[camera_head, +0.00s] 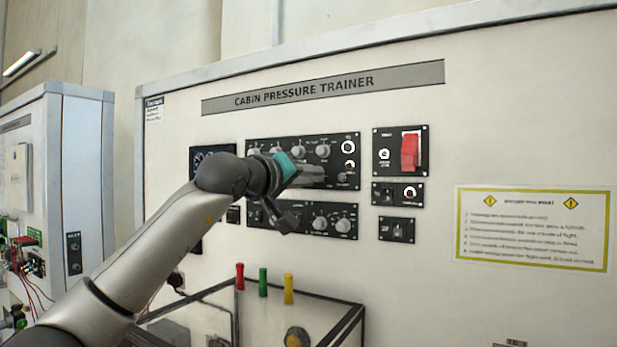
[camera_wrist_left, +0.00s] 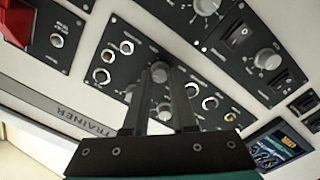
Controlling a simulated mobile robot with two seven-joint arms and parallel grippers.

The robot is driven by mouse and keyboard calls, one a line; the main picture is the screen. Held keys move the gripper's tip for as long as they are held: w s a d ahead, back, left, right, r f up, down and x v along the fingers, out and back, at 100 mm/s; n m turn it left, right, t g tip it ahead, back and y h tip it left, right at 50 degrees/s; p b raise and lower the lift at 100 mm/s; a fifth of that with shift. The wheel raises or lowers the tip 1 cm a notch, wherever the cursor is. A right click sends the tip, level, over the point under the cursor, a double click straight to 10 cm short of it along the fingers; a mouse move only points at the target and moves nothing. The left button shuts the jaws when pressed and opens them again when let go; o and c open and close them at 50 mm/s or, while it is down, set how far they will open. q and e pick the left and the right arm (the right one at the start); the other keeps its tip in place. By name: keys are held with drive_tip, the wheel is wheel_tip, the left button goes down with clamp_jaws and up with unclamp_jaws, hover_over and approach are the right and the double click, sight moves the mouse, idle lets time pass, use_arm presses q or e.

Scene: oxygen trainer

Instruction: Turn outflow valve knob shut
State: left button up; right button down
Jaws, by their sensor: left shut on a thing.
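My left gripper (camera_head: 318,174) reaches across the upper black control panel (camera_head: 334,142) of the cabin pressure trainer. In the left wrist view its two dark fingers (camera_wrist_left: 166,76) are shut on a small grey round knob (camera_wrist_left: 160,74) on that panel. In the head view the fingers and wrist hide part of the panel. The panel's small labels are too blurred to tell which knob is the outflow valve one. My right gripper is not in view.
A panel with a red switch guard (camera_head: 410,152) is right of the gripper. Another knob panel (camera_head: 335,209) lies just below. A glass-topped case (camera_head: 300,312) with red, green and yellow handles stands in front. A yellow-bordered notice (camera_head: 533,270) is at right.

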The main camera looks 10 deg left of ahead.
use_arm(q)
clamp_jaws()
